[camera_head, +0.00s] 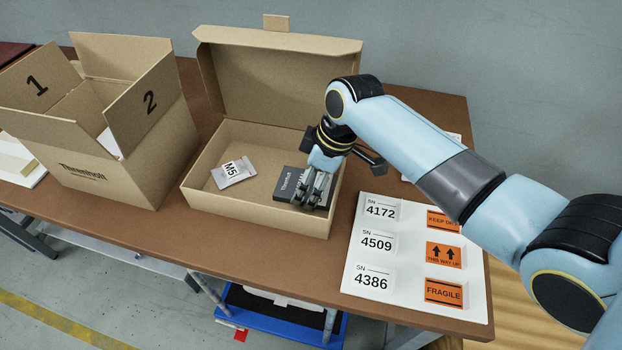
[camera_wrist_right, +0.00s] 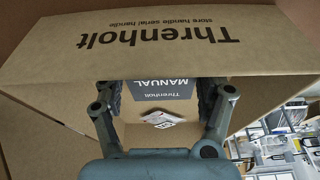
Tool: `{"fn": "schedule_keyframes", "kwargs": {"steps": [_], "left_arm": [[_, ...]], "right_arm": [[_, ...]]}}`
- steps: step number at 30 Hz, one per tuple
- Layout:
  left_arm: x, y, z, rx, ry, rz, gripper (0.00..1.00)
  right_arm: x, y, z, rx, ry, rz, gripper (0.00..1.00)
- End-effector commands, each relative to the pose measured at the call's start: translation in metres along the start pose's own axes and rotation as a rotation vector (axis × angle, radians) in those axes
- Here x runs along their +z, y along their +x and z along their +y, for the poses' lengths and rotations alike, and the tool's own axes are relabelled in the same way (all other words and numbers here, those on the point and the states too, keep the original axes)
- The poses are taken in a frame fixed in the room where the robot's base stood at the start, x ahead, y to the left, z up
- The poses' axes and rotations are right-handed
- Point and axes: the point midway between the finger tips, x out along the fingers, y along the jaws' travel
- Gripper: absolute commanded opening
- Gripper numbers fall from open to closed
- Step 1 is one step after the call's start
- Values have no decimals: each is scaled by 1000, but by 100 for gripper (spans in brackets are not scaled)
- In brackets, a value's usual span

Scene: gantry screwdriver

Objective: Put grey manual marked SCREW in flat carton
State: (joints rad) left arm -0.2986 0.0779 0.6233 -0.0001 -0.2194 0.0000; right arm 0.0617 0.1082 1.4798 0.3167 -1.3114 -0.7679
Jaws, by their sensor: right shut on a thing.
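The flat carton (camera_head: 250,217) stands open on the brown table, its lid raised at the back. The dark grey manual (camera_head: 286,186) is inside the carton, at the right part of its floor. In the wrist view the manual (camera_wrist_right: 160,89) shows the words "Threnholt" and "MANUAL" upside down; a SCREW mark cannot be read. My right gripper (camera_head: 313,192) reaches down into the carton and is shut on the manual, with a finger at each side of it in the wrist view. The gripper hides part of the manual. Whether it touches the floor I cannot tell. My left gripper is not in view.
A small packet marked M5 (camera_head: 234,172) lies in the carton, left of the manual. A taller open box (camera_head: 110,160) with flaps 1 and 2 stands at left. A white label sheet (camera_head: 400,284) lies at right. The carton's walls surround my gripper.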

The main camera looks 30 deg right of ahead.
Motion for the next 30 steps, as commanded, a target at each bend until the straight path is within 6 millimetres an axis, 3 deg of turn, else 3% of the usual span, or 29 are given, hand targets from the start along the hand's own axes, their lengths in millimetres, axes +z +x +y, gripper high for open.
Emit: {"fn": "schedule_keyframes", "kwargs": {"steps": [1,6,17,30], "left_arm": [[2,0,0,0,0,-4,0],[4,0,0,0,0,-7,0],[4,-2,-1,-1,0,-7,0],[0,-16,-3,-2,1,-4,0]], "right_arm": [[0,0,0,0,0,0,78],[0,0,0,0,0,1,98],[-1,-7,0,1,-1,1,98],[-1,-97,1,2,-2,1,98]]}}
